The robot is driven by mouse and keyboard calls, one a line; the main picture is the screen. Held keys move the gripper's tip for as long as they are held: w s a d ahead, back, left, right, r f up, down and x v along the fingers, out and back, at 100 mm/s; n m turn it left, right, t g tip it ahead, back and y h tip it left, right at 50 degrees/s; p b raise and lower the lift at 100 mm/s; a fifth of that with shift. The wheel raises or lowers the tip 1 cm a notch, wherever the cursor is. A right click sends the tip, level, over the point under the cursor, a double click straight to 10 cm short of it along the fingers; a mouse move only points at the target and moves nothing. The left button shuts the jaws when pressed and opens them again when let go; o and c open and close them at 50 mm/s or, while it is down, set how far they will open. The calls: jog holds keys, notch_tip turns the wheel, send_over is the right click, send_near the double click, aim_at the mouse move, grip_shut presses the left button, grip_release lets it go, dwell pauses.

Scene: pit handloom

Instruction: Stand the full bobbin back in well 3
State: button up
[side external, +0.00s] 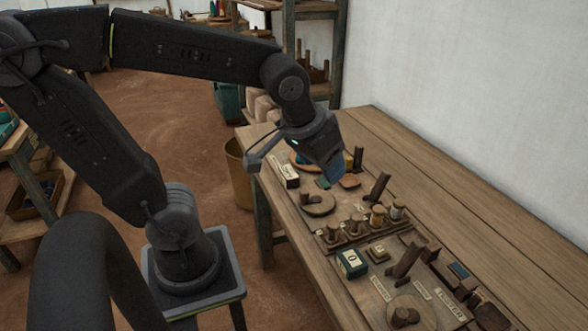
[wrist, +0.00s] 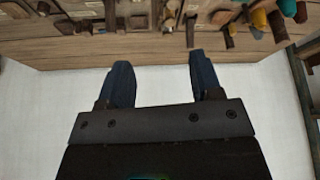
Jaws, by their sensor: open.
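In the side external view a wooden rack (side external: 362,239) on the bench holds a row of upright bobbins. I cannot tell which is the full bobbin or read which well is 3. My gripper (side external: 330,174) is above the bench, behind the rack and apart from it. In the wrist view my gripper (wrist: 159,60) is open, with nothing between its two blue-black fingers.
The wooden bench (side external: 450,165) is crowded around the rack. A tilted dark post (side external: 378,187), a round wooden piece (side external: 318,204), a dark green box (side external: 352,263) and another tilted post (side external: 404,261) stand nearby. The bench's right side by the white wall is clear.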

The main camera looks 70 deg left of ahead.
jog(key=s+d+m+h, duration=0.1)
jog(key=s+m, duration=0.1)
jog(key=s, duration=0.4)
jog(key=shift+d+r+m+t, duration=0.15)
jog(key=shift+r+m+t, duration=0.05)
jog(key=shift+m+t, duration=0.1)
dwell(0.8)
